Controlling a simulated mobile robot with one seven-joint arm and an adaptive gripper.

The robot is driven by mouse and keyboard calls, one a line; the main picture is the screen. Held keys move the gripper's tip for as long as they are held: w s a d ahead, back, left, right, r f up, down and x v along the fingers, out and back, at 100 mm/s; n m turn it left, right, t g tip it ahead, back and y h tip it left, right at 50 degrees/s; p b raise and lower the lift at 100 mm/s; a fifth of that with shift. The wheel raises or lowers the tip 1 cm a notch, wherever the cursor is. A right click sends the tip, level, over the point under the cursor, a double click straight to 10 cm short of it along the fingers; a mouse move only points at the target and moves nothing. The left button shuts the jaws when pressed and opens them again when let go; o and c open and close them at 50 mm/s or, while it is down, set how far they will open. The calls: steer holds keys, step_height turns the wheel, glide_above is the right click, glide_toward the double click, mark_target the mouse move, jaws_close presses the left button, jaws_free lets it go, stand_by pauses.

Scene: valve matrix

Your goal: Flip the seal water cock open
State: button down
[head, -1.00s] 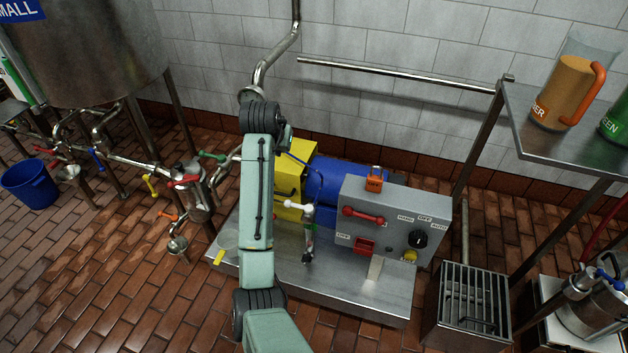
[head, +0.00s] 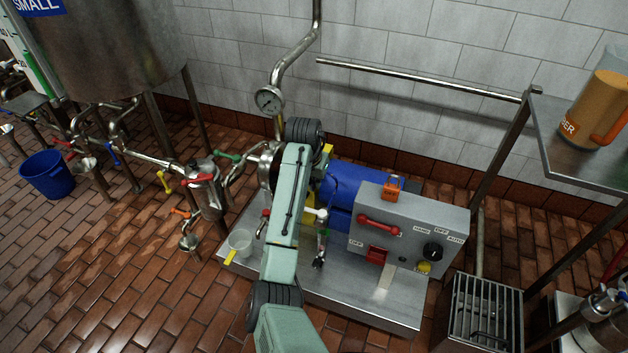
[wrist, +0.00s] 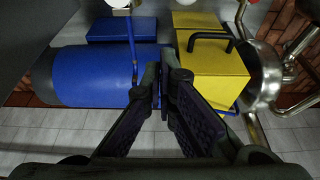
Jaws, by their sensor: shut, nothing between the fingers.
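My gripper (wrist: 158,88) is shut and empty in the wrist view, with its fingertips together in front of the gap between the blue motor (wrist: 95,78) and the yellow housing (wrist: 212,75). A thin blue line (wrist: 131,42) runs down just left of the fingertips. I cannot tell whether it belongs to the seal water cock, or whether the fingers touch it. My arm hides much of the pump there. I cannot clearly make out the seal water cock or its handle position.
Pipes with coloured levers and a gauge (head: 269,99) lie left and behind.

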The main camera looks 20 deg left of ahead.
mark_target(309, 210)
steer(key=shift+s+f+p, duration=0.25)
steer(key=shift+s+f, duration=0.1)
steer(key=shift+f, duration=0.5)
steer(key=shift+s+f+p, duration=0.3)
steer(key=shift+s+f, duration=0.05)
steer(key=shift+f, duration=0.45)
steer(key=shift+s+f+p, duration=0.25)
steer(key=shift+s+f, duration=0.1)
steer(key=shift+f, duration=0.5)
steer(key=shift+w, duration=0.1)
steer(key=shift+s+a+n, duration=0.1)
steer(key=shift+s+n, duration=0.1)
steer(key=shift+n, duration=0.2)
